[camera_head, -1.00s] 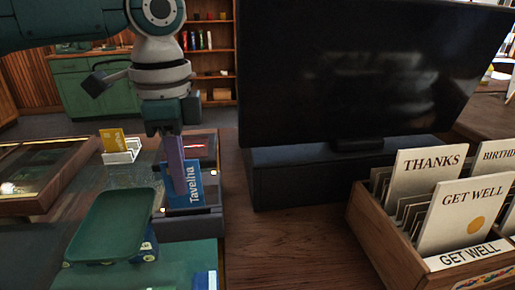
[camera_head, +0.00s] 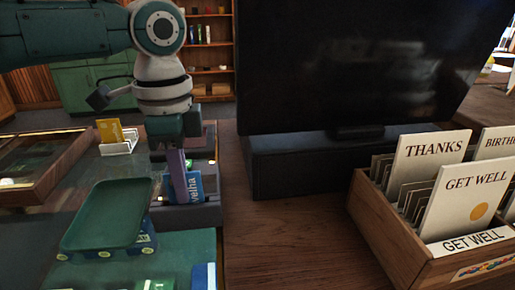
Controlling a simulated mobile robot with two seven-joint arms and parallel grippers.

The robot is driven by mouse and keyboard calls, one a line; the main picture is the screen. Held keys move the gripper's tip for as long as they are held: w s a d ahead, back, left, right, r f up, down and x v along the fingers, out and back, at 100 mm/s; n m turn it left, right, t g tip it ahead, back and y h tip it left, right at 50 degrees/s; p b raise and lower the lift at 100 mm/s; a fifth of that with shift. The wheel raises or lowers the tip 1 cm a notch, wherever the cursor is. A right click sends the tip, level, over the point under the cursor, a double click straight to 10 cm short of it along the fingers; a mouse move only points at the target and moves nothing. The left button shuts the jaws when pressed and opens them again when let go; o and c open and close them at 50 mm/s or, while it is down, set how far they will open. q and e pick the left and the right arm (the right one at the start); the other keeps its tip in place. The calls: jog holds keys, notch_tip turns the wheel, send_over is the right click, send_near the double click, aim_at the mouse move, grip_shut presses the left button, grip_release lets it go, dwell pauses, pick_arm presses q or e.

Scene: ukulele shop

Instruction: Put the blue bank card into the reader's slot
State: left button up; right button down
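The blue bank card (camera_head: 196,188), with white lettering, stands upright at the dark grey reader (camera_head: 190,216) left of centre. Its lower part is hidden behind the reader's front edge, so it appears partly in the slot; how deep I cannot tell. My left gripper (camera_head: 180,190) comes down from above, and its purple finger overlaps the card's left side. It appears shut on the card; the far finger is hidden. My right gripper is not in view.
A green tray (camera_head: 108,212) stands left of the reader. A white holder (camera_head: 120,146) with a yellow card (camera_head: 109,130) is behind it. A black screen (camera_head: 350,65) and a wooden greeting card box (camera_head: 385,228) stand to the right. Bare wood (camera_head: 285,240) lies between.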

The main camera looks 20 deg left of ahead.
pick_arm(q)
jog(key=o, duration=0.4)
jog(key=shift+o, duration=0.2)
notch_tip(320, 180, up, 10)
dwell(0.4)
